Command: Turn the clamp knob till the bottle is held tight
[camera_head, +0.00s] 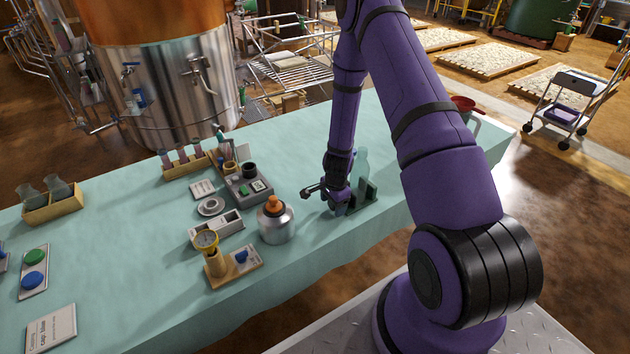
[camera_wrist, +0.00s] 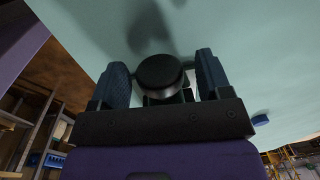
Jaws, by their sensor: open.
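The bottle (camera_head: 362,161) is pale green and stands upright on the table in the head view, partly hidden by my arm. A dark green clamp block (camera_head: 369,191) stands around its lower part. My gripper (camera_wrist: 162,72) is open, with its two blue-grey fingers on either side of a round black knob (camera_wrist: 159,70) in the wrist view. Gaps show beside the knob, and I cannot tell whether either finger touches it. In the head view my gripper (camera_head: 318,192) is low beside the clamp, on its left. How tightly the bottle sits cannot be seen.
A metal flask with an orange top (camera_head: 275,220) stands left of my gripper. A gauge on a wooden base (camera_head: 210,255) and a grey device (camera_head: 247,187) are farther left. A red funnel (camera_head: 464,104) is at the back right. The table (camera_head: 130,260) has clear room at front left.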

